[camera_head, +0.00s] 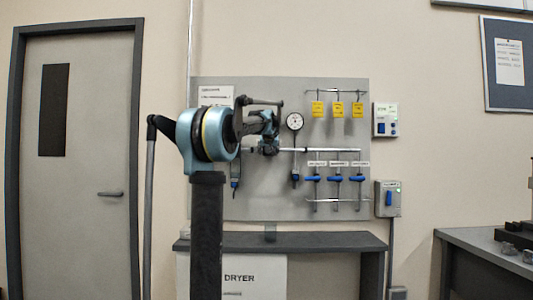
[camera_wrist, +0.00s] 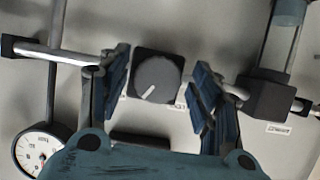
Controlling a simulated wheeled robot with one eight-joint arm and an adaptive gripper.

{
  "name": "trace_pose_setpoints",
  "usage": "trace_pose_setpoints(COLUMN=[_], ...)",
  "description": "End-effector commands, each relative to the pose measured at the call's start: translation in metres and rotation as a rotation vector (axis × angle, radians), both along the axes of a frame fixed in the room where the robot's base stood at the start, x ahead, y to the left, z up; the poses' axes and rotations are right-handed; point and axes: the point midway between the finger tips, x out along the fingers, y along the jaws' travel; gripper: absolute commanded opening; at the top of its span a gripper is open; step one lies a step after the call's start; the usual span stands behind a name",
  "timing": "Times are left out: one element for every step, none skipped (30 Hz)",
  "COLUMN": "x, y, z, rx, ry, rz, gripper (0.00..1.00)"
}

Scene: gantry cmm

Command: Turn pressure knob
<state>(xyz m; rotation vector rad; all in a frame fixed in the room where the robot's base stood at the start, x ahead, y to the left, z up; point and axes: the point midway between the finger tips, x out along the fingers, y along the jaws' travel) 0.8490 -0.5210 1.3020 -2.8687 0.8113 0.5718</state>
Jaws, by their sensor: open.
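The pressure knob (camera_wrist: 157,79) is a dark grey round knob on a square block, with a pale pointer mark toward its lower left. In the wrist view it sits between the two blue-padded fingers of my gripper (camera_wrist: 160,95), which is open. A gap shows on each side of the knob. In the head view my gripper (camera_head: 268,138) is in front of the grey panel (camera_head: 240,205), and my arm hides the knob there. A white-faced gauge (camera_wrist: 38,150) is at the lower left of the wrist view.
A metal pipe (camera_wrist: 50,52) runs to the knob's left, and a clear cylinder with a dark block (camera_wrist: 266,94) stands at right. Blue-handled valves (camera_head: 335,179) and yellow tags (camera_head: 337,109) are on the panel's right. A dark shelf (camera_head: 300,241) juts out below the panel.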

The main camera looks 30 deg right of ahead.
Motion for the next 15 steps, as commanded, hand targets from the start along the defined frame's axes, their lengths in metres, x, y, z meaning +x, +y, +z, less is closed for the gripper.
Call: trace_pose_setpoints(x=[-0.0001, -0.0001, -0.0002, -0.0002, -0.0001, -0.0001, 0.0, 0.0001, 0.0006, 0.0005, 0.0007, 0.0011, 0.0014, 0.0016, 0.0018], y=[0.0, 0.0, 0.0, 0.0, 0.0002, 0.0003, 0.0004, 0.0005, 0.0063, 0.0039, 0.0035, 0.0036, 0.0037, 0.0037, 0.0038], z=[0.0, 0.0, 0.0001, 0.0001, 0.0001, 0.0001, 0.0001, 0.0001, 0.0002, -0.0001, -0.0001, -0.0002, -0.0001, -0.0002, -0.0003], rx=[0.0, 0.0, 0.0, 0.0, 0.0, 0.0, 0.0, 0.0, 0.0, 0.0, 0.0, 0.002, 0.003, 0.003, 0.004], ry=[0.0, 0.0, 0.0, 0.0, 0.0, 0.0, 0.0, 0.0, 0.001, 0.001, 0.001, 0.0, 0.0, -0.001, -0.001], rz=[0.0, 0.0, 0.0, 0.0, 0.0, 0.0, 0.001, 0.001, 0.004, 0.002, 0.002, 0.004, 0.003, 0.004, 0.005], gripper=[0.52, 0.45, 0.36, 0.29, 0.22, 0.15, 0.15, 0.15, 0.15, 0.15, 0.15, 0.15, 0.15, 0.15, 0.15])
